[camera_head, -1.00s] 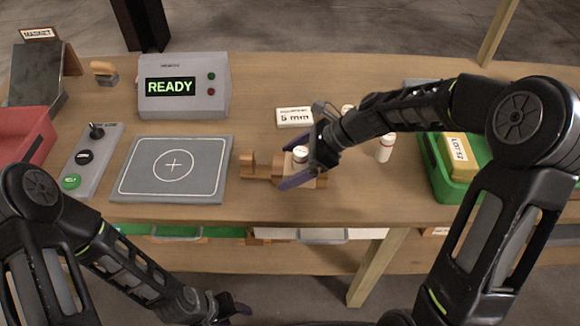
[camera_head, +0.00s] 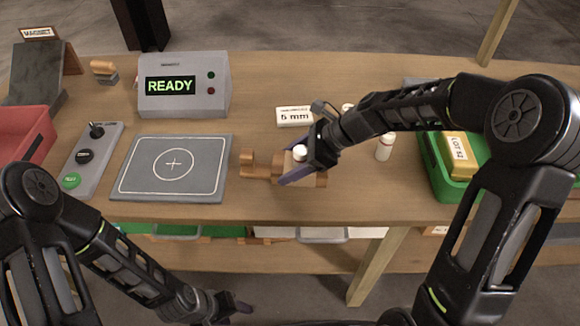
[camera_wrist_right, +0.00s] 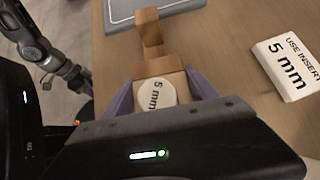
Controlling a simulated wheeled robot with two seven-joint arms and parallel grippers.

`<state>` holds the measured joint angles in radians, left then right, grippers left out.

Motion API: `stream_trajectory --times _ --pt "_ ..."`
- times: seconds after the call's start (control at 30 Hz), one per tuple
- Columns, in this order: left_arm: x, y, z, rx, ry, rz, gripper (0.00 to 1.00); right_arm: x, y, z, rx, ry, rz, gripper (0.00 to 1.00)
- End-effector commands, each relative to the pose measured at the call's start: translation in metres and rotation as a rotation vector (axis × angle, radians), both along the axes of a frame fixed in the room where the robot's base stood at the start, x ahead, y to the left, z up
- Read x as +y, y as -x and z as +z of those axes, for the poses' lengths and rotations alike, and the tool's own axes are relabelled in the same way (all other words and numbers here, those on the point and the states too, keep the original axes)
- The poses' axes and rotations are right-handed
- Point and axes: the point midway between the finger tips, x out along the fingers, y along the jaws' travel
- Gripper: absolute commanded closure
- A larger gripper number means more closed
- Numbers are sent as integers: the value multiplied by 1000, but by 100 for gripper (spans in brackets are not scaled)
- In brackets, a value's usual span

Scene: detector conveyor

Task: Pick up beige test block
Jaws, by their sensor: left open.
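The beige test block (camera_head: 290,163) sits in a brown wooden holder (camera_head: 259,171) near the table's front edge. In the right wrist view the block (camera_wrist_right: 170,80) carries a round white "5 mm" disc (camera_wrist_right: 156,95) on top. My right gripper (camera_head: 295,163) reaches over it from the right. Its purple fingers lie against both sides of the block, and it looks shut on it; the block is still at the holder. My left gripper (camera_head: 232,305) is low at the bottom, in front of the table, open and empty.
A grey plate (camera_head: 140,190) with a circle target lies left of the holder. The detector box (camera_head: 205,98) reading "READY" stands behind it. A "5 mm" sign (camera_head: 294,116) is behind the block. A white bottle (camera_head: 384,149) and a green bin (camera_head: 436,182) are to the right.

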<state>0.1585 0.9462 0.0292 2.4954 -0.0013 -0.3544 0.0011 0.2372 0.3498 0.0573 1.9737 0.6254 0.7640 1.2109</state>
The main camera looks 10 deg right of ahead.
Motion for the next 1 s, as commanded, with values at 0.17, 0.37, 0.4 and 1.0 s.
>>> stream_trajectory --times 0.17,0.37,0.4,1.0 --pt "0 0 0 0 0 0 48 0 0 0 0 0 0 51" --pt "0 0 0 0 0 0 48 0 0 0 0 0 0 67" --pt "0 0 0 0 0 0 48 0 0 0 0 0 0 70" --pt "0 0 1 0 0 0 48 0 -1 16 -6 1 -1 85"
